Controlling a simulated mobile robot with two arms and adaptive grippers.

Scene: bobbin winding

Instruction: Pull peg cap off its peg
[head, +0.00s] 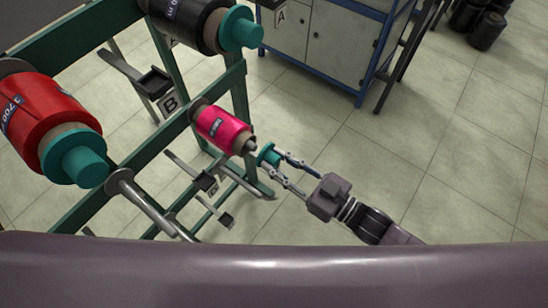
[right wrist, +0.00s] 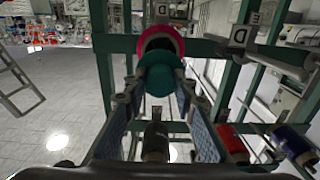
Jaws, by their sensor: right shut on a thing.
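A teal peg cap (head: 266,155) is held between the fingertips of my right gripper (head: 271,161) in the head view. It also shows in the right wrist view (right wrist: 157,80), between the two fingers. The grey peg end (head: 251,146) sticks out of the bobbin towards the cap. The cap lies just past the peg's tip; whether they still touch is hard to tell. My left gripper is not in view.
The green rack (head: 215,93) also carries a red bobbin (head: 42,115) and a black bobbin (head: 185,22), both with teal caps. A bare peg (head: 143,203) juts out at lower left. A blue-framed cabinet (head: 330,45) stands behind.

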